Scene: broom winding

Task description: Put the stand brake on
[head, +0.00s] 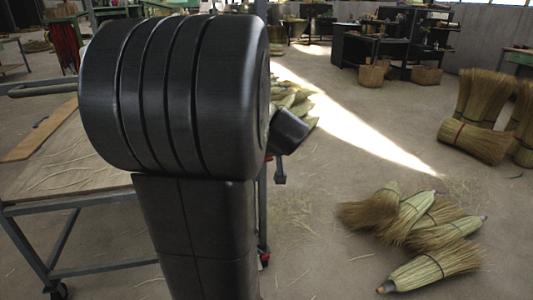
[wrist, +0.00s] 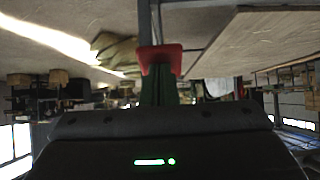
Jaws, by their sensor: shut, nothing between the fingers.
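A grey metal stand (head: 54,272) on castors is at the left in the head view, with a straw-strewn board on top. A small red part (head: 265,259) shows low on its near right leg; I cannot tell whether it is the brake. My arm hides much of the stand and my gripper in the head view. In the wrist view, which is upside down, my gripper (wrist: 160,92) shows as dark fingers close together, empty. A red piece (wrist: 160,58) is at their tips; I cannot tell whether it belongs to them. A grey post (wrist: 160,18) runs behind it.
Several loose brooms (head: 425,225) lie on the floor at right. Bundled brooms (head: 485,120) stand at the far right. Dark benches (head: 370,48) and baskets (head: 372,75) are at the back. The floor between them is mostly clear, with a bright sunlit strip.

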